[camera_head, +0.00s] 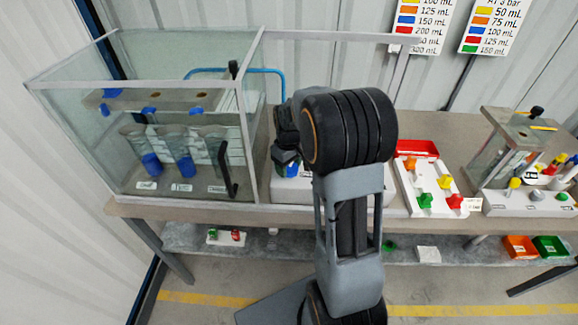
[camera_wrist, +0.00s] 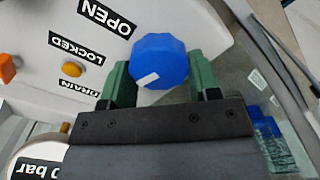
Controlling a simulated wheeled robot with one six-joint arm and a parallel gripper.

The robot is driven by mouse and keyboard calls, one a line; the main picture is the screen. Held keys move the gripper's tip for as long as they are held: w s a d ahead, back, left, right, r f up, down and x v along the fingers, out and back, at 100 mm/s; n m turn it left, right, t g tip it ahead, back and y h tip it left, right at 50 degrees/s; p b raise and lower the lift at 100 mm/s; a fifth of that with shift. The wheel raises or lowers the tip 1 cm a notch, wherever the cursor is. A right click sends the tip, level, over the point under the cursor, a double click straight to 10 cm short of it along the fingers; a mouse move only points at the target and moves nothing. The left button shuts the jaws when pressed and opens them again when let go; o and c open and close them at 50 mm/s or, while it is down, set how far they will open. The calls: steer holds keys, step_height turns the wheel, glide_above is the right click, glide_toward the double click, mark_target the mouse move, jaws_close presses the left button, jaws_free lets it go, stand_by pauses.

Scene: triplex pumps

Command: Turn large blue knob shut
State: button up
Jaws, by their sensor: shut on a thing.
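The large blue knob (camera_wrist: 159,60) is many-sided with a white mark on its face. It sits on a white panel (camera_wrist: 30,30) labelled OPEN, LOCKED and DRAIN. In the wrist view, my gripper (camera_wrist: 160,75) has its two green fingers on either side of the knob, shut on it. The white mark lies at the knob's lower left, on the side toward the labels. In the head view my arm covers most of the panel, and the gripper end (camera_head: 287,158) shows only in part beside the glass case.
A white panel with coloured knobs (camera_head: 425,190) and a red tray (camera_head: 417,149) are to the right. An orange knob (camera_wrist: 8,66) and a yellow knob (camera_wrist: 72,69) are near the labels.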

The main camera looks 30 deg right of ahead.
steer(key=shift+a+r+n, duration=0.1)
steer(key=shift+n, duration=1.5)
steer(key=o, duration=0.9)
step_height(320, 180, up, 14)
steer(key=shift+f+b, duration=0.15)
steer(key=shift+b, duration=0.3)
